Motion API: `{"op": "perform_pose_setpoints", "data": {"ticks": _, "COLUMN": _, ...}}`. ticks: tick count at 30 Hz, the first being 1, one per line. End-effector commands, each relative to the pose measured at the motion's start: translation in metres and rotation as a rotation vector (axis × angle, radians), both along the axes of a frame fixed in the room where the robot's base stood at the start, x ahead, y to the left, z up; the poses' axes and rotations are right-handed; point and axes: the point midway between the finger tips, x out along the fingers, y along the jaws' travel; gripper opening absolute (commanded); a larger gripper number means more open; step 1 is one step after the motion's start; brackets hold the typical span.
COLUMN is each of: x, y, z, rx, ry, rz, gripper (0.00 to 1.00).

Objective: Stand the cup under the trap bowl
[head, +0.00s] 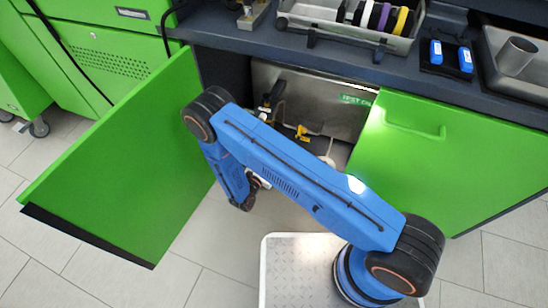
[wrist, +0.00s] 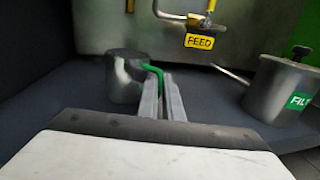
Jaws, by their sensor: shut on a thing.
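My gripper (wrist: 165,85) shows in the wrist view with its fingers close together on a thin green bent handle (wrist: 154,72). The handle reaches to the side of a grey metal cylinder (wrist: 124,80) just left of the fingers. I cannot tell for certain whether this cylinder is the cup or the trap bowl. A grey metal vessel (wrist: 278,92) with a green label reading "FIL" is at the right, apart from my fingers. In the head view a grey cup (head: 517,56) is in the tray at the far right of the bench. My arm covers much of the cabinet there.
A yellow "FEED" tag (wrist: 200,41) hangs by a valve on the back panel, above and right of my fingers. The open green door (head: 120,165) stands left of my arm, another green panel (head: 450,155) right. A tray of coloured rings (head: 345,20) is on the bench.

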Motion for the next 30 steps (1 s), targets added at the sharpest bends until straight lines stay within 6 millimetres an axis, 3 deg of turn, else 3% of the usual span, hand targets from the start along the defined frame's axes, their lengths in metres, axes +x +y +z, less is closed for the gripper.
{"op": "perform_pose_setpoints", "data": {"ticks": 2, "x": 0.000, "y": 0.000, "z": -0.002, "rx": 0.000, "ry": 0.000, "rz": 0.000, "gripper": 0.00}}
{"op": "perform_pose_setpoints", "data": {"ticks": 5, "x": 0.000, "y": 0.000, "z": -0.002, "rx": 0.000, "ry": 0.000, "rz": 0.000, "gripper": 0.25}}
{"op": "perform_pose_setpoints", "data": {"ticks": 17, "x": -0.001, "y": 0.001, "z": 0.001, "rx": 0.000, "ry": 0.000, "rz": 0.001, "gripper": 0.25}}
{"op": "perform_pose_setpoints", "data": {"ticks": 30, "x": -0.057, "y": 0.036, "z": 0.000, "rx": 0.001, "ry": 0.001, "rz": 0.004, "gripper": 0.25}}
